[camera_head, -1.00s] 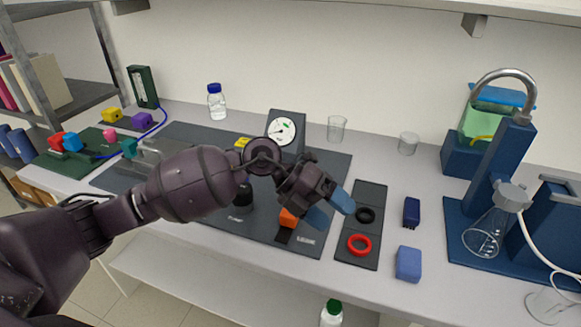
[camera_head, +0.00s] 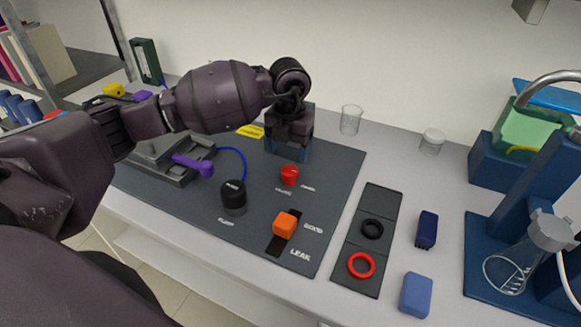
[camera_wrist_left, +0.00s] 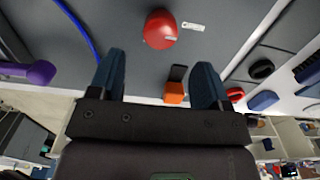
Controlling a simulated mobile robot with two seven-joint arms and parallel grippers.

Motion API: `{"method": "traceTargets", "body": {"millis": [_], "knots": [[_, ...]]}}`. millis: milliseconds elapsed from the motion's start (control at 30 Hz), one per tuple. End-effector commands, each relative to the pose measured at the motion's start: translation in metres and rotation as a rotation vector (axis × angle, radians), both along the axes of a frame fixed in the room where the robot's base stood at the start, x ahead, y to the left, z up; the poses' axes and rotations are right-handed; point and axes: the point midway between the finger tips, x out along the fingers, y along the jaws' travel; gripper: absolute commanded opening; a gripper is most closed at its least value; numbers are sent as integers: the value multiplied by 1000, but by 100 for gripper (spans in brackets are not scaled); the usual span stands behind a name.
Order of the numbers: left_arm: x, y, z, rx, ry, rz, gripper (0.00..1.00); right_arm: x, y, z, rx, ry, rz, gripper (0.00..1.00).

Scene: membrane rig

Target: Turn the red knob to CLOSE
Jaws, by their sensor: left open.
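The red knob (camera_head: 289,175) sits on the dark rig board (camera_head: 330,205), with small white labels beside it that are too small to read surely. It also shows in the wrist view (camera_wrist_left: 160,29), ahead of the fingertips. My left gripper (camera_head: 289,150) is open and empty, with bluish fingers just behind and above the knob in the head view. In the wrist view the two fingers of my left gripper (camera_wrist_left: 157,62) stand wide apart, and the knob lies beyond them, not between them. My right gripper is not in view.
A black knob (camera_head: 233,196), an orange slider (camera_head: 286,224) and a purple lever (camera_head: 195,164) are on the board near the red knob. A blue tube (camera_head: 240,155) curves behind. A tray with a black ring (camera_head: 372,229) and a red ring (camera_head: 361,265) lies to the right.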

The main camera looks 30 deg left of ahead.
Motion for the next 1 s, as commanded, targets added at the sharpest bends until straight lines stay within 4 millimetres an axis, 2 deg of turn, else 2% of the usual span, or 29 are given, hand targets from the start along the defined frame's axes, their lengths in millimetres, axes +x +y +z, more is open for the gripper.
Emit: {"method": "traceTargets", "body": {"millis": [200,400,567,833,1000], "knots": [[-1,-1,-39,-2,3,0,71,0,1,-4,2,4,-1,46],[0,-1,-60,-3,1,0,71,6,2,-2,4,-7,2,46],[0,0,-67,-1,0,0,71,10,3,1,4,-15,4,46],[0,0,-68,-1,0,0,71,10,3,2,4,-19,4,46],[0,0,-68,-1,0,0,47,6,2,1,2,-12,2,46]]}}
